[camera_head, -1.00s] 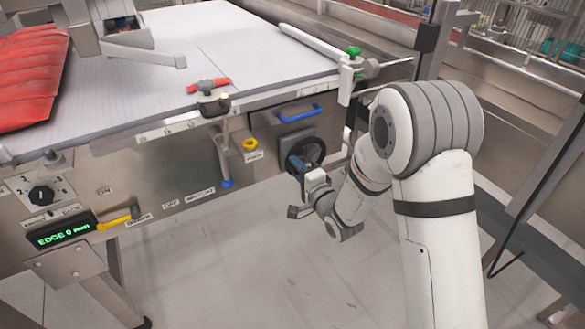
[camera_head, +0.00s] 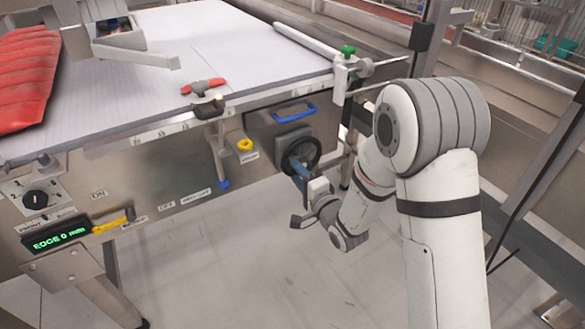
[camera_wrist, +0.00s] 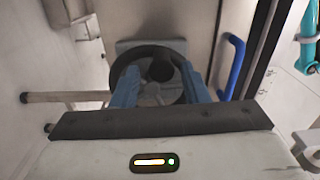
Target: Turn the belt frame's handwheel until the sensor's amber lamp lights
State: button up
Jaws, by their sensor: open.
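The handwheel (camera_head: 315,146) is a dark spoked wheel on a grey square plate on the belt frame's front panel. In the wrist view the handwheel (camera_wrist: 148,52) is straight ahead, with a dark round hub or knob at its upper middle. My gripper (camera_head: 294,164) is in front of it; its blue fingers are apart. In the wrist view my gripper (camera_wrist: 159,72) has one finger at each side of the wheel, overlapping it in the picture; I cannot tell whether they touch. The display (camera_head: 55,236) reads "EDGE 0 mm". I cannot pick out a lit amber sensor lamp.
A blue handle (camera_head: 296,113) is above the wheel. A yellow knob (camera_head: 245,144) and a yellow lever (camera_head: 112,222) are to its left. A rail clamp with a green knob (camera_head: 348,50) is above right. A red bag (camera_head: 28,85) lies on the belt (camera_head: 235,50).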

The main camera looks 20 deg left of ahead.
jog(key=v, duration=0.5)
jog(key=shift+w, duration=0.1)
